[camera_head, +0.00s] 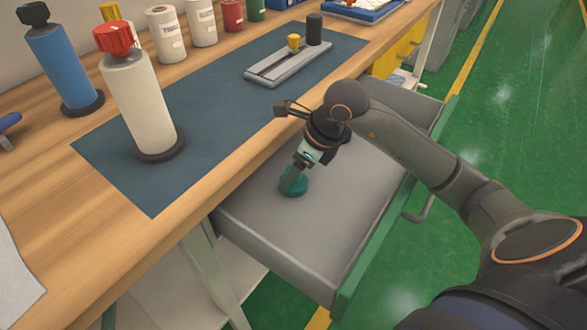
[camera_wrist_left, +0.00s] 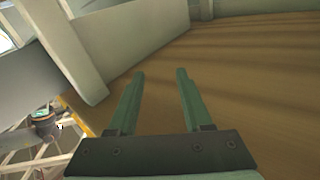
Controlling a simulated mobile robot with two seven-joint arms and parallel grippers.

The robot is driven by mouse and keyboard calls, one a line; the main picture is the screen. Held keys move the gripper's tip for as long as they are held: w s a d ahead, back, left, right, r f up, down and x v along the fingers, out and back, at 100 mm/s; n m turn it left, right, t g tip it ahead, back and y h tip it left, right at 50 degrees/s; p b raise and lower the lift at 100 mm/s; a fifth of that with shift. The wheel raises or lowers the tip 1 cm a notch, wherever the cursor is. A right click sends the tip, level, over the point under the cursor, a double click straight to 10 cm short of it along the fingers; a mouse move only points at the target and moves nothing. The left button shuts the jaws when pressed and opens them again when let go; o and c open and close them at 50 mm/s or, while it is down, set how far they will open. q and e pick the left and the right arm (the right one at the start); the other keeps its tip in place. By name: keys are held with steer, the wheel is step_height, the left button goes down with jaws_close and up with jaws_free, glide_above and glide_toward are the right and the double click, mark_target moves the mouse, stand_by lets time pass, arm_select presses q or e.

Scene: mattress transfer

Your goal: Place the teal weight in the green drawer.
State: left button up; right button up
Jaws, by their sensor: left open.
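The drawer (camera_head: 315,235) is pulled out below the bench, with a grey inside and a green front edge. The teal weight (camera_head: 295,188) is a small round piece inside the drawer area, at or just above the grey floor; I cannot tell if it touches it. My right gripper (camera_head: 291,177) points down at the weight, its fingers overlapping it. Whether they are closed on it is unclear. My left gripper (camera_wrist_left: 160,73) is open and empty in the left wrist view, with a brown surface behind it. It is outside the head view.
The wooden bench (camera_head: 240,158) carries a dark mat (camera_head: 215,115) with a grey fixture (camera_head: 288,64). A white cylinder with a red top (camera_head: 140,100) and a blue cylinder (camera_head: 63,65) stand at the left. Much of the drawer floor around the weight is bare.

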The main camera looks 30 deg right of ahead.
steer(key=shift+r, duration=0.1)
arm_select(q)
steer(key=s+f+n+g+y+p, duration=0.1)
steer(key=s+f+g, duration=0.1)
steer(key=f, duration=0.5)
steer(key=s+f+n+g+y+p, duration=0.1)
steer(key=s+f+g, duration=0.1)
steer(key=f+g, duration=0.2)
step_height(320, 180, down, 3)
steer(key=shift+a+r, duration=0.1)
steer(key=shift+a, duration=0.05)
arm_select(e)
steer(key=v, duration=1.2)
arm_select(q)
steer(key=shift+s, duration=0.15)
arm_select(e)
steer(key=shift+d, duration=0.15)
